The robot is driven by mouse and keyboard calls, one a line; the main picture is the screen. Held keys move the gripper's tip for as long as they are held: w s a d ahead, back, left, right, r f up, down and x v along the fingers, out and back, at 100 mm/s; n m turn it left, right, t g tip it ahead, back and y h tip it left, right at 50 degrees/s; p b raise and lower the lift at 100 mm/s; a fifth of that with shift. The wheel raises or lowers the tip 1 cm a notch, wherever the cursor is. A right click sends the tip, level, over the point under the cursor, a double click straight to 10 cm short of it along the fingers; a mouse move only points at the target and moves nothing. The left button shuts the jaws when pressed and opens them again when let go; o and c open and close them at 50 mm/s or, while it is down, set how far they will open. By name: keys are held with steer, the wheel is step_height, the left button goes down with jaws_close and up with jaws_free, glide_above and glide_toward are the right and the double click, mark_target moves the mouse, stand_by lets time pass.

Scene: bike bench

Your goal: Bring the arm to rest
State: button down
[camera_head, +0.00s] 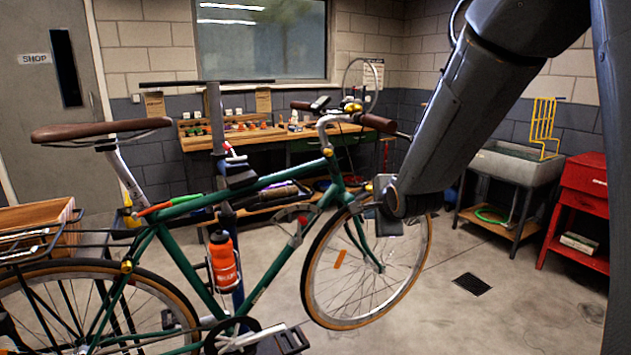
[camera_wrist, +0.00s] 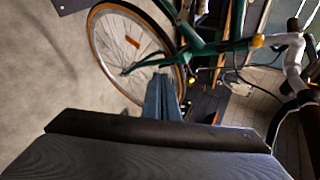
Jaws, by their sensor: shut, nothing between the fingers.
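My arm (camera_head: 455,130) reaches down from the upper right of the head view, in front of the green bicycle (camera_head: 215,190). Its far end is near the bicycle's front wheel (camera_head: 335,285). My gripper (camera_wrist: 162,85) shows in the wrist view as two grey fingers close together, with nothing held. Beyond the fingers the wrist view shows the front wheel (camera_wrist: 107,55), with an orange reflector, and the green fork. I cannot tell the exact gap between the fingers and the bicycle. The fingertips are hard to make out in the head view.
An orange bottle (camera_head: 222,262) sits on the bicycle frame. A workbench (camera_head: 200,142) with small parts stands behind. A sink (camera_head: 515,163) with a yellow rack and a red cabinet (camera_head: 585,185) stand at the right. The floor (camera_head: 440,315) right of the wheel is clear around a drain.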

steer(key=s+d+f+n+g, duration=0.1)
steer(key=s+f+n+g, duration=0.2)
steer(key=s, duration=0.7)
steer(key=s+d+f+n+g+h, duration=0.1)
steer(key=s+f+n+g, duration=0.3)
steer(key=s+n, duration=0.4)
steer(key=s+d+f+n+g, duration=0.2)
steer(key=s+n, duration=0.4)
steer(key=s, duration=0.7)
steer(key=shift+d+f+g, duration=0.2)
steer(key=shift+f+g, duration=0.7)
steer(key=shift+f, duration=0.05)
